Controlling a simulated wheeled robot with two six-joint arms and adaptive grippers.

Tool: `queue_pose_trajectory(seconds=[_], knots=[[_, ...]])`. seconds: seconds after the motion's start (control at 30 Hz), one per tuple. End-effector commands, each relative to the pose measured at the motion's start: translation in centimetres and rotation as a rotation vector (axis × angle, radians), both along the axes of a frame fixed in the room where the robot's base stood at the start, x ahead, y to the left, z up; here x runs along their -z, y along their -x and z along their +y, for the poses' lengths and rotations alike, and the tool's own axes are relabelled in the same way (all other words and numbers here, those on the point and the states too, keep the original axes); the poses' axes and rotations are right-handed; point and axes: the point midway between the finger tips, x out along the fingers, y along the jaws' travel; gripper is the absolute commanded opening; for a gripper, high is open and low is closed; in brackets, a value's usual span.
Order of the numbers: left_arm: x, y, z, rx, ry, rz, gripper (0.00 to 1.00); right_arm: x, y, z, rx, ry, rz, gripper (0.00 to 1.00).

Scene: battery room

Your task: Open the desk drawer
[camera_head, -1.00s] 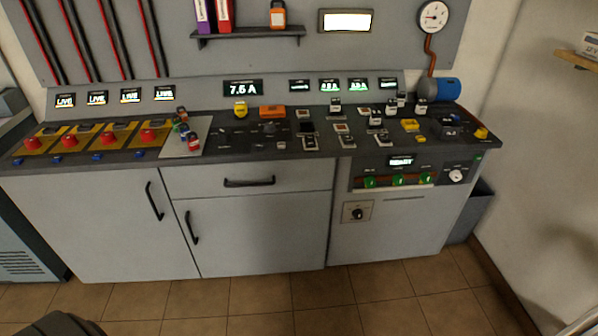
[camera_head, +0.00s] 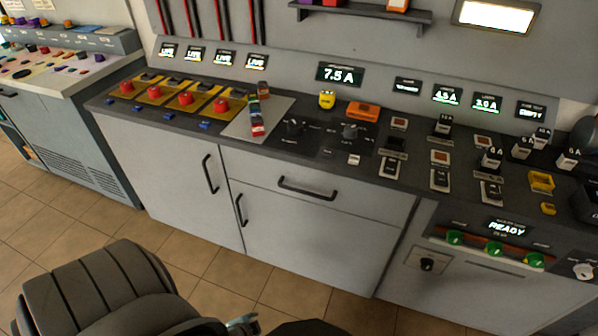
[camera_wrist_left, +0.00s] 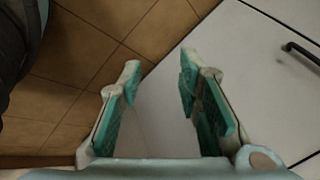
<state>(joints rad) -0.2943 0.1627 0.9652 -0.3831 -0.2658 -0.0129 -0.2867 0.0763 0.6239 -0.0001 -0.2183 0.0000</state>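The desk drawer (camera_head: 350,201) is a grey front panel under the black worktop, with a black bar handle (camera_head: 308,188). It looks closed, flush with the panels around it. My left gripper (camera_wrist_left: 160,72) is open and empty in the left wrist view, its teal-padded fingers apart over the floor and a pale panel's edge. A black handle (camera_wrist_left: 302,54) shows at the right there; I cannot tell which one it is. In the head view a small pale teal piece of the left gripper (camera_head: 242,321) shows at the bottom, well below the drawer. My right gripper is out of view.
A cabinet door (camera_head: 295,232) with a vertical handle sits below the drawer, and another door (camera_head: 172,172) is at its left. The worktop (camera_head: 270,155) carries switches and buttons. Tiled floor (camera_head: 215,270) lies in front.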

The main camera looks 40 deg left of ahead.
Motion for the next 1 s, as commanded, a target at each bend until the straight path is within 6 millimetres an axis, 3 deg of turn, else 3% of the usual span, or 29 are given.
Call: queue_pose_trajectory(seconds=[0.03, 0.1, 0.13, 0.23, 0.3, 0.33, 0.47, 0.8, 1.0], knots=[[-2.5, -5.3, 1.8, 0.121, -0.117, -0.106, 0.31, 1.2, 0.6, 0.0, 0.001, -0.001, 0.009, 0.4], [-8.7, -12.2, 3.8, 0.29, -0.325, -0.258, 0.31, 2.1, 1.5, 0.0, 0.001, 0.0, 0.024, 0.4], [-11.5, -14.6, 4.3, 0.348, -0.414, -0.317, 0.31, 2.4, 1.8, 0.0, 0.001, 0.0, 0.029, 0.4], [-20.1, -19.7, 4.8, 0.476, -0.664, -0.476, 0.31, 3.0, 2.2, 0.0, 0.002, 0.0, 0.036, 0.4], [-24.0, -21.3, 4.7, 0.517, -0.773, -0.539, 0.31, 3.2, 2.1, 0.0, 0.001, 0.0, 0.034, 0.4], [-24.9, -21.8, 4.6, 0.527, -0.802, -0.554, 0.31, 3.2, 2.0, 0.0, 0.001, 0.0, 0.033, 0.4], [-25.9, -23.7, 5.1, 0.535, -0.834, -0.572, 0.31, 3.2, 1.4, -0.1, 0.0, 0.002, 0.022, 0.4], [-23.5, -32.2, 8.0, 0.534, -0.829, -0.571, 0.31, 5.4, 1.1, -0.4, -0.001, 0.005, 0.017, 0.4], [-23.0, -34.8, 9.0, 0.534, -0.827, -0.569, 0.31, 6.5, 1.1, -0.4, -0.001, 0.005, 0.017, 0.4]])
